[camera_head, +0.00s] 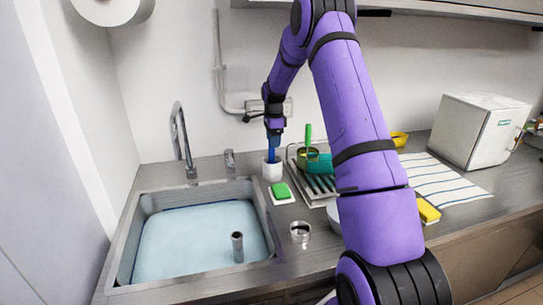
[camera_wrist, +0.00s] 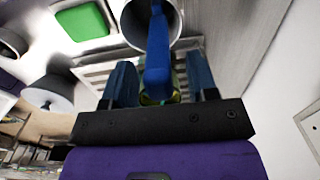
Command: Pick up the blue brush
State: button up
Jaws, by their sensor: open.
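The blue brush (camera_head: 271,152) stands upright in a white cup (camera_head: 272,171) on the counter behind the sink's right rear corner. In the wrist view the blue brush handle (camera_wrist: 157,55) runs out of the cup (camera_wrist: 138,22) to between my two blue fingers. My gripper (camera_head: 274,135) is over the cup, pointing down, around the top of the handle. In the wrist view my gripper (camera_wrist: 161,85) is open, with a gap on each side of the handle. The brush's lower end is hidden in the cup.
A green sponge (camera_head: 281,191) lies on a small white dish in front of the cup. A dish rack (camera_head: 316,185) with green items stands close on the right. The sink (camera_head: 200,240) holds water. A metal cup (camera_head: 300,232) stands at the sink's right edge.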

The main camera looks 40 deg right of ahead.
jog(key=shift+f, duration=0.9)
grip_shut()
